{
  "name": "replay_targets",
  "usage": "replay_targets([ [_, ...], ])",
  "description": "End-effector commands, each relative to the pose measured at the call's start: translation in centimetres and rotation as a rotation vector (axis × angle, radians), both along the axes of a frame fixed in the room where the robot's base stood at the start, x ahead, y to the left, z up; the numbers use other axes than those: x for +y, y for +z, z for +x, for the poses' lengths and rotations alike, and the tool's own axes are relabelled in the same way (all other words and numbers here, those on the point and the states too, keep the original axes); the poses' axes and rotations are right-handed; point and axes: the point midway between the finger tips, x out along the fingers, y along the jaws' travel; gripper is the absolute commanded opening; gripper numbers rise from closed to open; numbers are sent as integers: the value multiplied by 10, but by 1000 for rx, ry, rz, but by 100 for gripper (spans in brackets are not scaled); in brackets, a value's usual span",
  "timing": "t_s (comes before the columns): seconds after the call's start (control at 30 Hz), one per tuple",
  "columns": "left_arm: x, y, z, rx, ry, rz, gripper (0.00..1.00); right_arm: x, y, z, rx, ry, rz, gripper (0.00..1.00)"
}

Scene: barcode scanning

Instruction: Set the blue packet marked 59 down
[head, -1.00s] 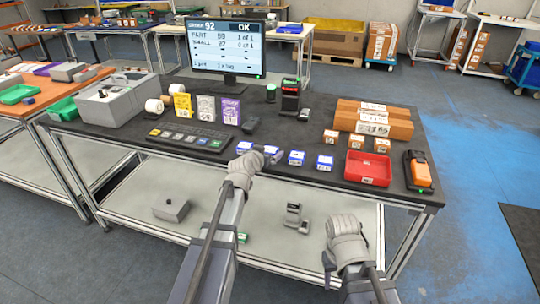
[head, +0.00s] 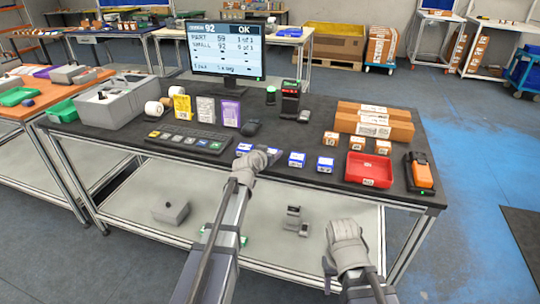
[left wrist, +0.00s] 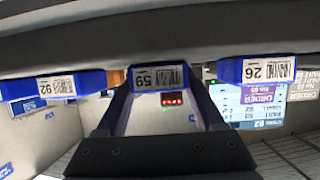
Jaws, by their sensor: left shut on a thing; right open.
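The blue packet marked 59 (left wrist: 157,77) sits between the fingers of my left gripper, its white barcode label facing the left wrist camera. My left gripper (head: 268,153) is shut on it, in the row of blue packets near the table's front edge; the hand mostly hides the packet in the head view. The packet is about level with its neighbours; I cannot tell whether it touches the table (head: 150,160). My right gripper (head: 343,232) is open and empty, in front of the table.
Another blue packet (head: 325,164) stands farther right, then a red tray (head: 369,169) and an orange handheld device (head: 419,172). Small brown boxes (head: 356,142) stand behind.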

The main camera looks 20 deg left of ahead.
Motion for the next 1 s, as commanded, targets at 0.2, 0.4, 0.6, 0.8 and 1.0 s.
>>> replay_targets([
  [0.2,0,0,0,0,0,0,13,0,0,0,0,0,0,50],
  [0.4,0,0,0,-1,0,0,0,0,0,0,0,0,0,50],
  [0.6,0,2,0,-1,0,0,0,0,2,0,0,0,0,50],
  [0.8,0,16,0,-1,0,0,0,0,16,0,0,0,0,50],
  [1.0,0,42,0,-1,0,0,0,0,42,0,0,0,0,50],
])
